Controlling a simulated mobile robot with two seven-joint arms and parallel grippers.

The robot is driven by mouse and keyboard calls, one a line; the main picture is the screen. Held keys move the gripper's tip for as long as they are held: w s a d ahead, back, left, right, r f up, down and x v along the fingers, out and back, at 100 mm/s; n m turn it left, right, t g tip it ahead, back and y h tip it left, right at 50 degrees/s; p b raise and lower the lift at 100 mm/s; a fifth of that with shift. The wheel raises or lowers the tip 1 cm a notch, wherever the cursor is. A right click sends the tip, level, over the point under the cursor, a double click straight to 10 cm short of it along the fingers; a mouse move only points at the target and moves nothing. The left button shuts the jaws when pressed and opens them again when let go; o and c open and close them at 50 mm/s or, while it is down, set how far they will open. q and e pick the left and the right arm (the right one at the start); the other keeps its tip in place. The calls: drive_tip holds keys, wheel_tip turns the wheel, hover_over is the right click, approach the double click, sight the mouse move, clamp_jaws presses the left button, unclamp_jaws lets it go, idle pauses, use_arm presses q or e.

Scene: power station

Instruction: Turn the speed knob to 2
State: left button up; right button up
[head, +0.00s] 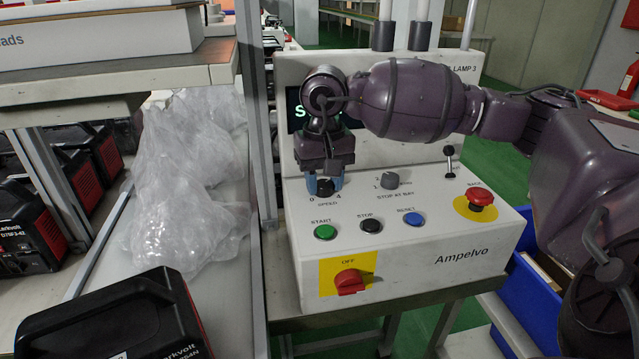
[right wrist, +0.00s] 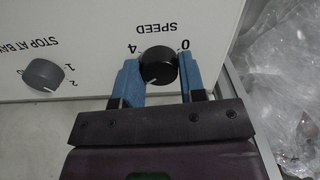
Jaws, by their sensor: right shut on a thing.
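The speed knob (head: 325,187) is a black round knob at the left of the white control box's (head: 455,228) sloped top, with "0" and "4" beside it and "SPEED" below. My right gripper (head: 324,184) reaches down over it with blue fingertips on both sides. In the right wrist view the speed knob (right wrist: 158,67) sits between the two blue fingers of my right gripper (right wrist: 158,78), which is shut on it. A small pale mark shows on the knob's edge toward the gripper. The display behind is mostly covered by my right arm. My left gripper is not in view.
A grey "STOP AT BAY" knob (head: 390,179) stands right of the speed knob. Green start (head: 325,232), black stop (head: 370,226) and blue reset (head: 414,219) buttons lie in front. A red emergency button (head: 479,198) and red off switch (head: 350,281) are nearby. Plastic-wrapped goods (head: 185,190) lie left.

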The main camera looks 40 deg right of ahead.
sight(325, 184)
drive_tip(key=n+b, duration=0.1)
drive_tip(key=n, duration=0.4)
drive_tip(key=shift+f+n, duration=0.15)
drive_tip(key=shift+n, duration=0.15)
drive_tip(key=n+b, duration=0.1)
drive_tip(key=n, duration=0.3)
drive_tip(key=shift+n, duration=0.4)
drive_tip(key=shift+n+b, duration=0.3)
drive_tip(key=o, duration=0.9)
drive_tip(key=shift+r, duration=0.25)
wheel_tip(325, 184, up, 11)
drive_tip(key=shift+f+p, duration=0.2)
drive_tip(key=shift+p, duration=0.6)
drive_tip(key=shift+s, duration=0.1)
